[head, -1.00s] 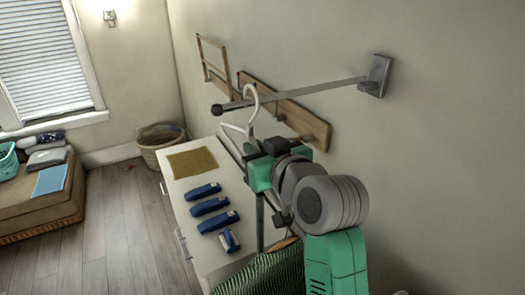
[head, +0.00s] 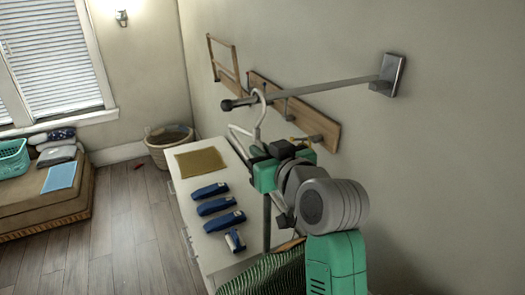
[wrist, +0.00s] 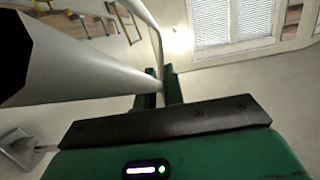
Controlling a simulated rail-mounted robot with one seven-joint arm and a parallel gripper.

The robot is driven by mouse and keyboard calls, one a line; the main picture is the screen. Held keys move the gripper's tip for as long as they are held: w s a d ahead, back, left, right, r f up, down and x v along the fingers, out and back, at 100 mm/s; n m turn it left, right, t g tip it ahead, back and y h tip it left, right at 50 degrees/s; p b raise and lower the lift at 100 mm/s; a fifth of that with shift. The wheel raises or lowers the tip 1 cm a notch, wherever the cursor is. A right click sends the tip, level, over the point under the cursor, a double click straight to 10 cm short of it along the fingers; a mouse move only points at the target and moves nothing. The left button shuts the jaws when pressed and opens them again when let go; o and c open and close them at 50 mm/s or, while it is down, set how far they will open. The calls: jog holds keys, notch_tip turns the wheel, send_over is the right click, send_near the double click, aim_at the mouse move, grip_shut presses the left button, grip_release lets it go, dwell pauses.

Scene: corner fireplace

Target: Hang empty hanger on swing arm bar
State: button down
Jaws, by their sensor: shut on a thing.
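The swing arm bar (head: 330,91) is a thin grey rod that sticks out from a wall bracket and ends in a dark cap. The hanger is empty. Its hook curves up across the bar near the cap, with its top a little above the rod. I cannot tell whether the hook touches the bar. My gripper hides part of the hanger.
A wooden rail with pegs (head: 310,121) is on the wall behind the bar. Below is a white dresser (head: 178,205) with a tan mat (head: 200,162) and several blue folded items (head: 216,206). A basket (head: 165,150) stands farther back.

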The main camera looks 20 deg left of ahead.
dwell(0.4)
jog(key=c, duration=1.4)
grip_release()
jog(key=shift+c, duration=0.2)
jog(key=b+v, duration=0.2)
jog(key=v, duration=0.5)
jog(key=shift+s+d, duration=0.2)
jog(key=shift+d, duration=0.1)
jog(key=shift+r, duration=0.1)
jog(key=s+d+r+m+t+h+p, duration=0.2)
jog(key=s+d+r+m+t+h, duration=0.2)
jog(key=s+r, duration=0.5)
jog(key=s+d+r+m+t+h+p, duration=0.2)
jog(key=s+d+r+m+t+h, duration=0.3)
jog(key=s+d+r+t+h, duration=0.2)
jog(key=s+d+r+t, duration=0.1)
jog(key=s+r+t, duration=0.1)
jog(key=t, duration=0.1)
jog(key=shift+s+d+m+h+p, duration=0.2)
jog(key=shift+s+m+h+p, duration=0.1)
jog(key=shift+h, duration=0.1)
